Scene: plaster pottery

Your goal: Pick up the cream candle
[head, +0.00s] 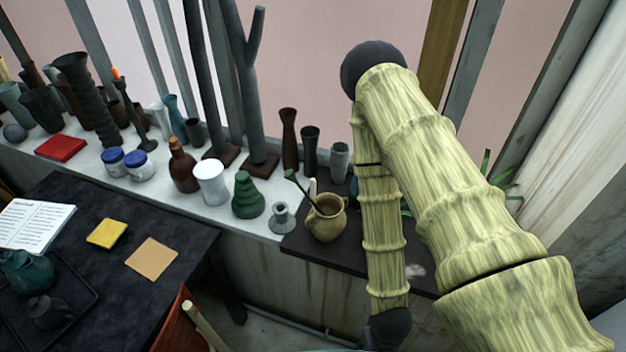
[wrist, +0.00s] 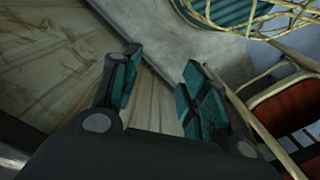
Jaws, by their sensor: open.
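A slim cream upright piece (head: 312,188) shows just behind the tan jug (head: 326,218) in the head view. It may be the cream candle, but it is small and partly hidden. A short off-white cylinder (head: 211,183) stands farther left on the pale ledge, and I cannot tell whether it is a candle or a pot. My gripper (wrist: 162,64) is open with nothing between its fingers in the wrist view. It points at streaked and grey surfaces, with no candle in that view. In the head view my arm runs down to the bottom edge and the gripper is out of sight.
The pale ledge (head: 180,208) is crowded with vases, jars and a green stacked piece (head: 248,196). A dark table (head: 75,195) holds papers and a tray. A red chair (head: 178,322) stands below; a wire basket (wrist: 250,25) shows in the wrist view.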

